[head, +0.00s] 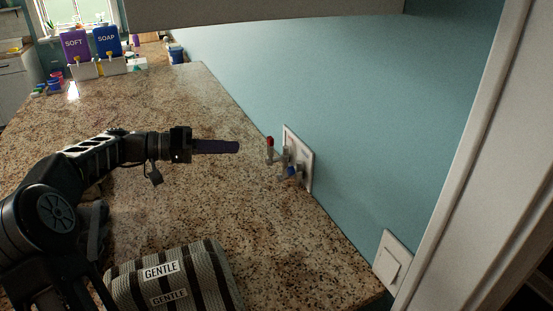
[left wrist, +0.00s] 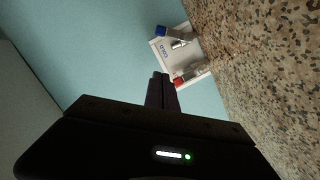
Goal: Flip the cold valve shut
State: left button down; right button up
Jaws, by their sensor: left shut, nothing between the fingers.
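The valve plate (head: 308,157) is on the blue wall just above the counter. It carries a red-tipped valve (head: 270,142) and a blue-tipped valve (head: 292,171) nearer to me. In the left wrist view the plate (left wrist: 160,61) reads COLD near the blue tip (left wrist: 161,30); the red tip (left wrist: 179,82) is near my fingers. My left gripper (head: 238,147) is shut and empty, pointing right toward the plate, apart from the red tip by a small gap in the head view. Its fingertips also show in the left wrist view (left wrist: 161,76). My right gripper is not in view.
A striped roll labelled GENTLE (head: 190,278) lies on the speckled counter (head: 150,215) at the front. A wall switch (head: 391,262) is at the lower right. Purple SOFT (head: 75,45) and blue SOAP (head: 107,41) dispensers stand at the back. The middle of the counter is clear.

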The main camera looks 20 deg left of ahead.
aim_at(292, 173)
pick_arm(q)
jog(key=shift+w+d+f+b, duration=0.7)
jog(key=shift+d+b, duration=0.15)
jog(key=shift+d, duration=0.85)
jog(key=shift+w+d+f+b, duration=0.75)
jog(key=shift+d+b, duration=0.15)
jog(key=shift+d, duration=0.8)
jog(key=shift+w+d+f+b, duration=0.7)
jog(key=shift+d+b, duration=0.15)
jog(key=shift+d, duration=0.85)
